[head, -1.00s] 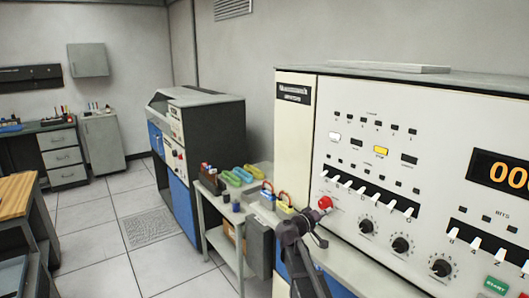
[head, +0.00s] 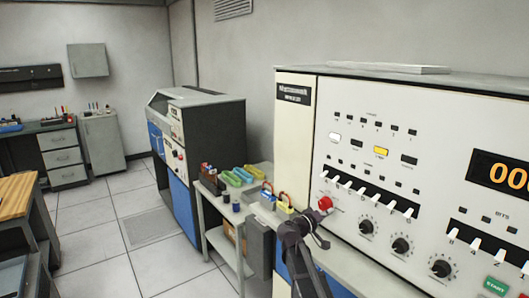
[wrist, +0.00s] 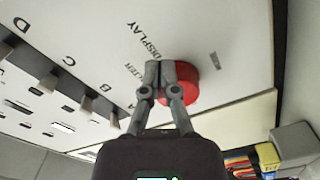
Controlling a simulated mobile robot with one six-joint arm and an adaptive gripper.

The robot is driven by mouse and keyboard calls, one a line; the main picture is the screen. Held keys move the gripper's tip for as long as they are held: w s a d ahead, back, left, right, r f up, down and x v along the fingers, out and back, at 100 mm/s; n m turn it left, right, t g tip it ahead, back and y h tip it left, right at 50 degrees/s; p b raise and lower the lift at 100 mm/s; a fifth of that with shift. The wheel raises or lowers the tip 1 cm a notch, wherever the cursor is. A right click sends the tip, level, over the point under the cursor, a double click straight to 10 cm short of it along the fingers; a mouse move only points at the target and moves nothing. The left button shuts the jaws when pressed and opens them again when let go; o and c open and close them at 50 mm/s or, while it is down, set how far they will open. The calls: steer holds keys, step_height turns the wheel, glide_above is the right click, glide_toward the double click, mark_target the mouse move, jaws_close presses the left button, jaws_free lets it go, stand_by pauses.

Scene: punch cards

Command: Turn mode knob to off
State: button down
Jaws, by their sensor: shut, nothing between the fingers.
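A cream control panel (head: 350,130) stands at the right. Three black round knobs with dial marks sit along its lower part: a left one (head: 366,227), a middle one (head: 400,245) and a right one (head: 441,268). Their labels are too small to read, so I cannot tell which is the mode knob. A red round control (head: 325,203) is at the panel's lower left. My gripper (head: 318,232) is just below it. In the wrist view my gripper (wrist: 163,72) is shut and empty, its fingertips overlapping the red control (wrist: 182,88); contact is unclear.
A row of white toggle switches (head: 370,193) runs above the knobs, with a yellow lit button (head: 381,151) higher up. A green START button (head: 496,286) is at lower right. A bench (head: 208,212) with coloured trays stands left of the panel. The tiled floor is open further left.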

steer(key=shift+s, duration=0.1)
stand_by(0.3)
steer(key=shift+v, duration=2.95)
steer(key=shift+s+f, duration=0.1)
